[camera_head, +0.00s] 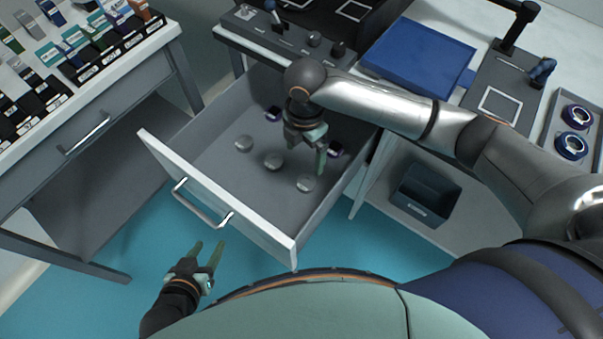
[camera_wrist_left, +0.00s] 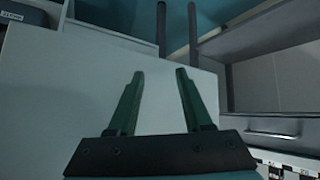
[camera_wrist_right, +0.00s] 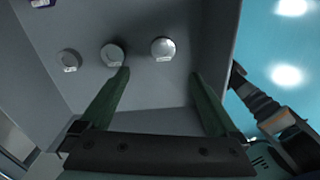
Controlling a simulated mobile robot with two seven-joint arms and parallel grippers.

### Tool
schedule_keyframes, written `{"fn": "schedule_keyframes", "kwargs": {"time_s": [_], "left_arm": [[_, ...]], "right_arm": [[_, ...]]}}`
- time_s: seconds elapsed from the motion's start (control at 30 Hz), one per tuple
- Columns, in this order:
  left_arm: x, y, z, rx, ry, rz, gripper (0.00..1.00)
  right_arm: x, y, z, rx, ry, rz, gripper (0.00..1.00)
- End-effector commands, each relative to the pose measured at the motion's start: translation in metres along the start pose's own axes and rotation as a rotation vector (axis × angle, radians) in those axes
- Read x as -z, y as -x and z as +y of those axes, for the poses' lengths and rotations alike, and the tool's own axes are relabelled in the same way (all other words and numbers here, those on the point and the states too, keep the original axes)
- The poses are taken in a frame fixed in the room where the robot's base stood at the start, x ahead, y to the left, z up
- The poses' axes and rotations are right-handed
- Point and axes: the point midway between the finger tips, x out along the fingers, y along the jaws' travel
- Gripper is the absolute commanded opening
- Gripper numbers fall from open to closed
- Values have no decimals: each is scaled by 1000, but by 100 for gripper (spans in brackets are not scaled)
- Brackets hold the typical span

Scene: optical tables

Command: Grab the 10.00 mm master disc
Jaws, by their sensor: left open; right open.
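Three round metal discs lie in a row on the floor of the open drawer (camera_head: 215,170): a left disc (camera_head: 243,143), a middle disc (camera_head: 273,160) and a right disc (camera_head: 306,183). All three also show in the right wrist view, as a disc at left (camera_wrist_right: 68,60), one in the middle (camera_wrist_right: 113,54) and one at right (camera_wrist_right: 162,48). Their small labels are too small to read, so I cannot tell which is 10.00 mm. My right gripper (camera_head: 306,158) is open and empty above the discs, pointing down. My left gripper (camera_head: 208,252) is open and empty outside the drawer front.
Two dark, purple-tinted items (camera_head: 273,114) (camera_head: 335,148) lie in the drawer. A blue plate (camera_head: 418,57) sits on the bench above. A dark bin (camera_head: 425,195) stands on a shelf at right. A table with many labelled boxes (camera_head: 75,85) is at left.

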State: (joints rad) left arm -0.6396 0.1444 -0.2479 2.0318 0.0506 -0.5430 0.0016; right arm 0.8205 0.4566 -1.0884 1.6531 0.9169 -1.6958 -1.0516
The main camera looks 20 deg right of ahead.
Motion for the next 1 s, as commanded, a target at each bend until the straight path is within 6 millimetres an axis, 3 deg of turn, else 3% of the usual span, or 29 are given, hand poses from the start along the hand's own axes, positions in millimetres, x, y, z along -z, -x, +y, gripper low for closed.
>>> {"fn": "schedule_keyframes", "kwargs": {"time_s": [0.3, 0.63, 0.9, 1.0], "left_arm": [[-10, -7, -3, 3, -2, 0, 50], [-14, -10, -4, 5, -2, 1, 50], [-21, -17, -6, 6, -3, 6, 50], [-20, -16, -6, 8, -3, 5, 50]], "right_arm": [[0, -55, -1, 3, -2, 0, 96], [-1, -79, -1, -1, -3, 0, 96], [-2, -118, -3, 0, -3, 1, 96], [-2, -123, -3, -2, -2, 0, 96]]}}
